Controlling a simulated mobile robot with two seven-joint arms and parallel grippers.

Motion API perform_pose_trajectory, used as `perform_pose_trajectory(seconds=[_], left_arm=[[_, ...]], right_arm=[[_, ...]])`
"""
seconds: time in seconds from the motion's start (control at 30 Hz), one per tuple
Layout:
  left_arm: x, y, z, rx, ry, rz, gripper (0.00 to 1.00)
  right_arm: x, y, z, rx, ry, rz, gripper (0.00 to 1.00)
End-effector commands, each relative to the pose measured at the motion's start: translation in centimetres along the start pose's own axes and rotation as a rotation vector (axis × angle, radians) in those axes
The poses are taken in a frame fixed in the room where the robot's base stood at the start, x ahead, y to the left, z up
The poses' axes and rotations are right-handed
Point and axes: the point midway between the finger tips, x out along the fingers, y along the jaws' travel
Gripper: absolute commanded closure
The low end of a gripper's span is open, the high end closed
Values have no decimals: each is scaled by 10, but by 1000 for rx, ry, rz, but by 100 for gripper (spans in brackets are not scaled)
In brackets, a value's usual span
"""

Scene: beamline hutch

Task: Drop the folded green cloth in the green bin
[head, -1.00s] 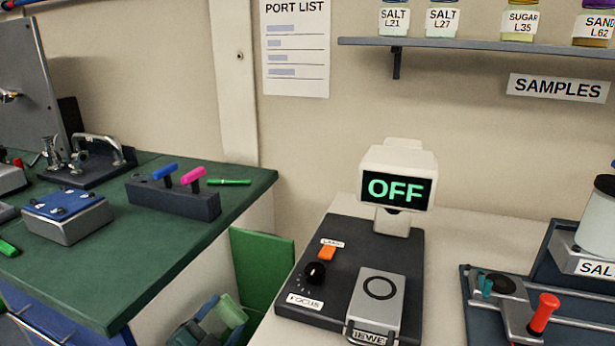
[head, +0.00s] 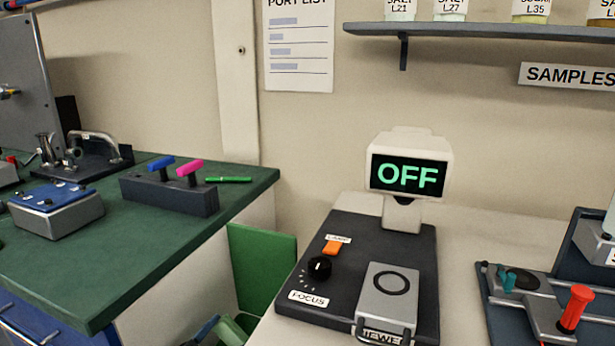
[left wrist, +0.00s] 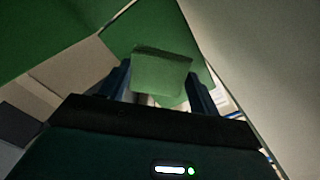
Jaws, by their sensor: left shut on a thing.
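My left gripper (head: 214,332) is at the bottom edge of the head view, low in the gap between the green bench and the white table, mostly cut off. It is shut on the folded green cloth (head: 236,329), which shows only in part there. In the left wrist view the cloth (left wrist: 160,75) sits between the two dark fingers of the left gripper (left wrist: 160,88). The green bin (head: 264,268) shows as an upright green panel in the gap, just beyond the gripper; its opening is hidden. My right gripper is not in view.
The green-topped bench (head: 90,270) with a block of coloured handles (head: 170,195) is on the left. The white table (head: 470,240) with a viewer marked OFF (head: 408,175) is on the right. Their edges border the narrow gap.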

Motion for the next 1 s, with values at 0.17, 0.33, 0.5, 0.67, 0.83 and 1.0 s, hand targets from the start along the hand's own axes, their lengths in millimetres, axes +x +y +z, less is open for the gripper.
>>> perform_pose_trajectory(seconds=[0.17, 0.33, 0.5, 0.67, 0.83, 1.0], left_arm=[[0, 0, 0, 0, 0, 0, 32], [0, 0, 0, 0, 0, 0, 18], [0, 0, 0, 0, 0, 0, 12], [-1, 0, 0, 0, -1, 0, 12], [-19, 0, 0, 0, -2, 1, 12], [-55, 0, 0, -2, -4, 4, 12]], right_arm=[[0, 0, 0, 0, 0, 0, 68], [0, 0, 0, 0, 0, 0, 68], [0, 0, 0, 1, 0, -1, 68], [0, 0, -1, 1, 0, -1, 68], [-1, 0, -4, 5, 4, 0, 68], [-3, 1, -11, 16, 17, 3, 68]])
